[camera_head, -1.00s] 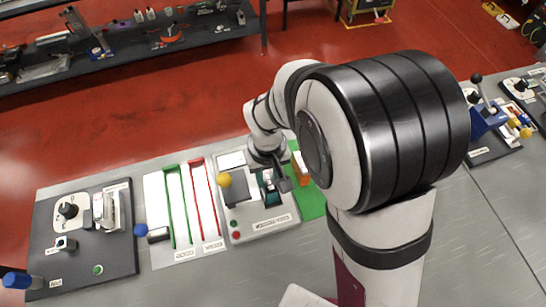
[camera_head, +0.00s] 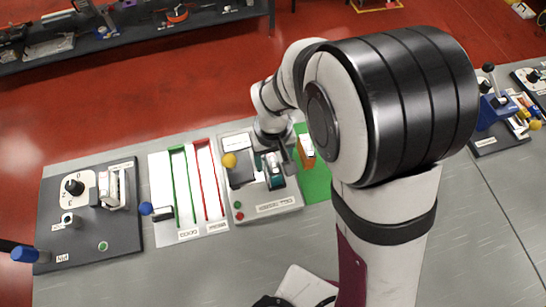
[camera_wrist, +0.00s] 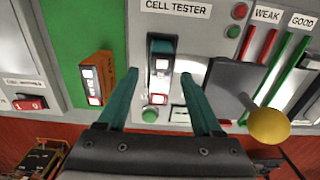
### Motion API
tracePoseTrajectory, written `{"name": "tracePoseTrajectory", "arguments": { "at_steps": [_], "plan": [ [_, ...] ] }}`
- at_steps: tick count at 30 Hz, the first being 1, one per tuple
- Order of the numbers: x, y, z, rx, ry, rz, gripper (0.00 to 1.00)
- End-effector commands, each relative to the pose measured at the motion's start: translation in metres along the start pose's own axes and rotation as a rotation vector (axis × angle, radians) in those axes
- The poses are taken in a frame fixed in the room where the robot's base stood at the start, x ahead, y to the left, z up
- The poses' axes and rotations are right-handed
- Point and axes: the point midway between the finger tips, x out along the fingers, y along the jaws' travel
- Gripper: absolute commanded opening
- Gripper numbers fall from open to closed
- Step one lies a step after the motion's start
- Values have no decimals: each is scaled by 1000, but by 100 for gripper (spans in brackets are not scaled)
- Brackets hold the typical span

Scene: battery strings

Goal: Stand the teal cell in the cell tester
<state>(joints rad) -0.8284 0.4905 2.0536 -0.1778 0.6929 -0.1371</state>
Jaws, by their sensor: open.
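The cell tester (camera_head: 268,208) is a pale box on the bench, labelled in the wrist view (camera_wrist: 205,50). The teal cell (camera_wrist: 161,46) shows its teal top and a pale, dark-marked face in the tester's bay, and appears upright there; how deep it sits is hidden. In the head view, teal (camera_head: 277,183) shows at the bay below my gripper. My gripper (camera_wrist: 160,76) is open, its two teal fingers apart on either side of the cell, with visible gaps. In the head view my gripper (camera_head: 279,160) is over the tester, partly hidden by my arm.
An orange cell (camera_wrist: 97,78) stands on the green mat (camera_wrist: 75,30) beside the tester. A yellow-knobbed lever (camera_wrist: 268,125) rises close to one finger. Green and red channels (camera_head: 203,180) and a dark station (camera_head: 110,230) lie left of the tester. The front bench is clear.

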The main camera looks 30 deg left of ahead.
Motion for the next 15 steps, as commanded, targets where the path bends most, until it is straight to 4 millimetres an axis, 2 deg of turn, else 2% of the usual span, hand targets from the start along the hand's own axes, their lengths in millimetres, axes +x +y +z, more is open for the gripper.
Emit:
{"name": "tracePoseTrajectory", "arguments": {
  "at_steps": [5,8,11,15],
  "plan": [
    [-3,0,0,0,0,0,67],
    [-15,0,-1,0,3,0,67],
    [-38,0,-1,0,5,0,67],
    [-78,0,-1,0,7,0,67]
  ]
}}
